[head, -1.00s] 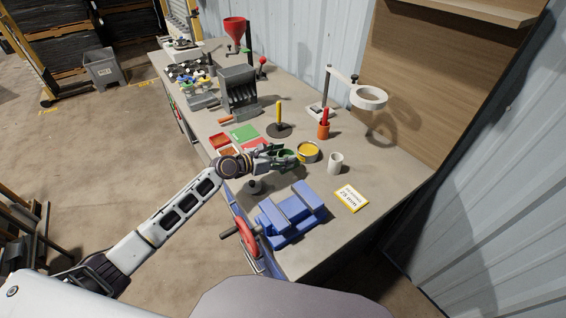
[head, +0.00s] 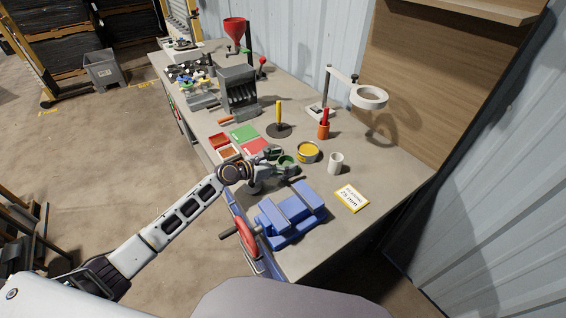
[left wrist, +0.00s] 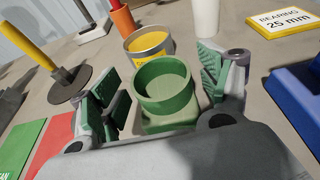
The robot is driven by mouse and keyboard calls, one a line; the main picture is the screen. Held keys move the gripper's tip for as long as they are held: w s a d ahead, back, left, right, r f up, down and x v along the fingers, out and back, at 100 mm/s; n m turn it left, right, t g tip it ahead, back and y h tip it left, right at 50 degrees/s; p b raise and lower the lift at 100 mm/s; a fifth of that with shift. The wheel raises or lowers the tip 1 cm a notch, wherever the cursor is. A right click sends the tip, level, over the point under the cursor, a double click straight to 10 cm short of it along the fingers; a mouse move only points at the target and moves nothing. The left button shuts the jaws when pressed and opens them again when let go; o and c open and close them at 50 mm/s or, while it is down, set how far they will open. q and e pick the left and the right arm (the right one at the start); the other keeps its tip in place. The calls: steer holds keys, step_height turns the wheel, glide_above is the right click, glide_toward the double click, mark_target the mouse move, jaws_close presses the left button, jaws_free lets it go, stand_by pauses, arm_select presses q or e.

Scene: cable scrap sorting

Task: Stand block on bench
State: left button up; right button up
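The green block (left wrist: 166,92), a round open-topped ring on a squarish base, shows upright between my left gripper's fingers in the left wrist view. It appears to stand on the bench (head: 329,235); its lower edge is partly hidden by the gripper. In the head view the block (head: 287,161) is small and partly covered by the fingers. My left gripper (left wrist: 165,90) has its green-padded fingers apart on both sides of the block, with a narrow gap visible at the left. It also shows in the head view (head: 284,162). My right gripper is not in view.
A yellow tin (head: 308,152) and a white cup (head: 336,163) stand just beyond the block. A blue vise (head: 291,213) is at the near edge, with a bearing sign (head: 351,198) beside it. Red and green mats (head: 255,147) lie to the left.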

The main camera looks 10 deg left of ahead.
arm_select(q)
steer(key=shift+s+a+r, duration=0.1)
steer(key=shift+r, duration=0.05)
steer(key=shift+v, duration=5.75)
steer(key=shift+r, duration=0.1)
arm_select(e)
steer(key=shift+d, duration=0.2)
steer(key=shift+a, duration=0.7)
